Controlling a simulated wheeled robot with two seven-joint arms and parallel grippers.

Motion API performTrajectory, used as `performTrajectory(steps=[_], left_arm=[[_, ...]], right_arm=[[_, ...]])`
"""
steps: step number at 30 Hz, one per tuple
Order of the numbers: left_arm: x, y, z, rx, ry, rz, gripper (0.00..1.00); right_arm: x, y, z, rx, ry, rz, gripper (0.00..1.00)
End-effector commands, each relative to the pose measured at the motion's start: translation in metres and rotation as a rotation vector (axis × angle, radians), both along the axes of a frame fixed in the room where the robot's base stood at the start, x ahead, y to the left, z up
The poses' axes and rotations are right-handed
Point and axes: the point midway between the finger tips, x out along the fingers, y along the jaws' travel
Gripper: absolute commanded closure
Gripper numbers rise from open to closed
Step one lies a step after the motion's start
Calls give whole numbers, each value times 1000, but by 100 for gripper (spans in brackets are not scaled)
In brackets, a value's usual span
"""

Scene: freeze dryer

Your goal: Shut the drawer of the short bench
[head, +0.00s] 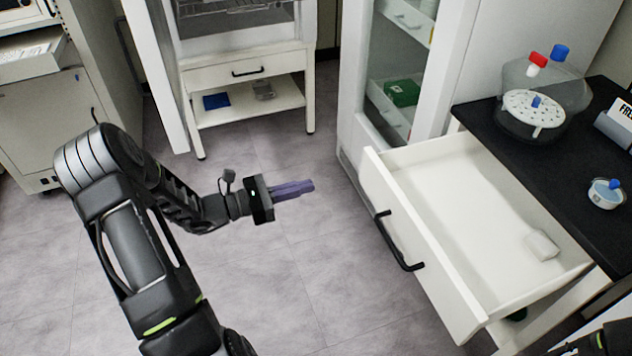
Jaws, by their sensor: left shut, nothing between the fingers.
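The short bench's drawer (420,243) is at the right of the head view, pulled well out from under the black bench top (568,178). Its front carries a black bar handle (396,243). A small whitish object (542,245) lies inside the drawer near its right end. My left gripper (312,186) is in mid-view over the floor, to the left of the drawer front and apart from it. Its purple fingers are shut with nothing between them and point right, toward the drawer. Part of my right arm shows at the lower right corner; its fingers are not visible.
On the bench top stand a clear vessel with red and blue caps (545,90), a small blue-capped dish (606,193) and a labelled box (617,122). A glass-doored cabinet (398,75) stands behind the drawer. Another bench (245,72) is at the back. The floor (270,270) left of the drawer is clear.

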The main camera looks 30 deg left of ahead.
Motion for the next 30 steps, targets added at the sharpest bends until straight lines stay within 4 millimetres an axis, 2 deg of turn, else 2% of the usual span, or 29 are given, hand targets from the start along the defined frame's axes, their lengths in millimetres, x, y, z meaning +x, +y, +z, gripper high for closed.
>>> performTrajectory(steps=[18, 24, 30], left_arm=[[84, -72, 0, -1, -1, -3, 100], [97, -82, 0, 1, -1, -2, 100], [99, -83, 0, 0, 0, 0, 100]], right_arm=[[0, 0, -7, 0, 0, 0, 22], [0, 0, -8, 0, 0, 0, 22], [0, 0, -8, 0, 0, 0, 22]])
